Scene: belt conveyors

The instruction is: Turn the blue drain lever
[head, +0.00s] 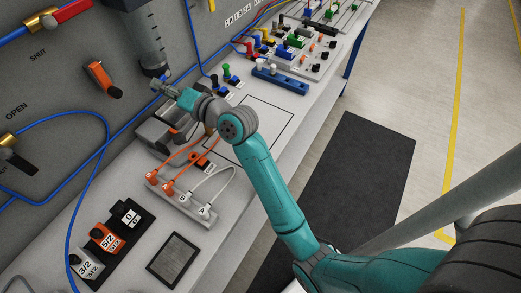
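A small blue piece (166,77), which looks like the drain lever, shows just below the grey cylindrical bowl (146,38) on the wall panel. My teal arm reaches across the bench from the lower right. My gripper (160,84) is at the foot of the bowl, close against the blue piece and partly covering it. The gripper is small and seen from behind, so I cannot tell whether its fingers are open or shut, or whether they touch the lever.
An orange lever (103,78) and blue hoses are on the panel left of the bowl. A grey device (163,133) stands below my wrist. Orange and white plugs (183,200) and labelled blocks (108,238) lie nearer.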

